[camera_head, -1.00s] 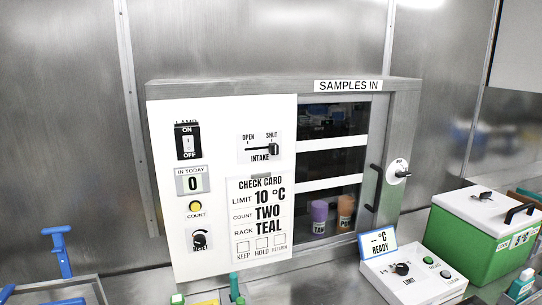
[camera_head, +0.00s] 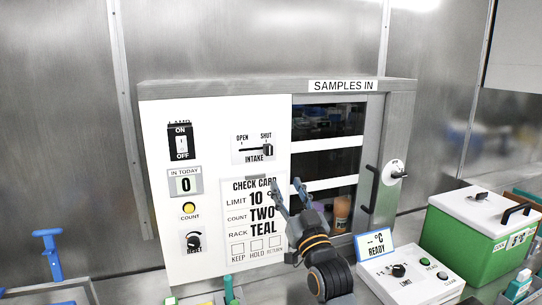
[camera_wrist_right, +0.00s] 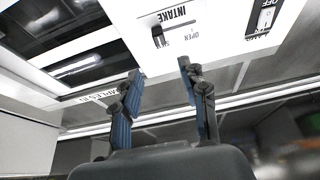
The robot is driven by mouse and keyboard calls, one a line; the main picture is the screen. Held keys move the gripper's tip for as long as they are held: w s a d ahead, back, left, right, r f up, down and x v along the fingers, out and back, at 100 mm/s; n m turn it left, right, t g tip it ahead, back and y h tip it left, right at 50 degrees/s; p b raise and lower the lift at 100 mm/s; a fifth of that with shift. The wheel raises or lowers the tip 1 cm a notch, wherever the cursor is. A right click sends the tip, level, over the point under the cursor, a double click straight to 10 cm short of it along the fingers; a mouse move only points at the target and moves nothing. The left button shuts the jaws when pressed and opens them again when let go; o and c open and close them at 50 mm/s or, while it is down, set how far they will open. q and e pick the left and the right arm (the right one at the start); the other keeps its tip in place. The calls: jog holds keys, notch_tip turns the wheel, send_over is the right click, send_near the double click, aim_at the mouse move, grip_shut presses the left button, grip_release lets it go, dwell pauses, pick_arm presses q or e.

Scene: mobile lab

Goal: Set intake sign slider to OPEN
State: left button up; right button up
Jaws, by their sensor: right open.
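The intake slider (camera_head: 268,149) is a small black knob on a white plate on the cabinet's front panel. It sits at the right end of its slot, under SHUT; OPEN is printed at the left end. In the right wrist view the slider (camera_wrist_right: 157,33) shows upside down, beyond the fingers. My right gripper (camera_head: 287,190) is open and empty, in front of the panel, below and a little right of the slider and apart from it. Its fingers also show in the right wrist view (camera_wrist_right: 159,75). My left gripper is not in view.
The white panel also carries an ON/OFF switch (camera_head: 181,142), a yellow count button (camera_head: 189,208), a reset knob (camera_head: 194,241) and a check card (camera_head: 240,225). A glass door with a handle (camera_head: 369,188) is on the right. A control box (camera_head: 405,278) and green cooler (camera_head: 462,245) stand at right.

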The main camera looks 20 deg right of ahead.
aim_at(270, 152)
jog(key=p+x, duration=0.3)
jog(key=x, duration=1)
jog(key=shift+w+f, duration=0.15)
grip_shut()
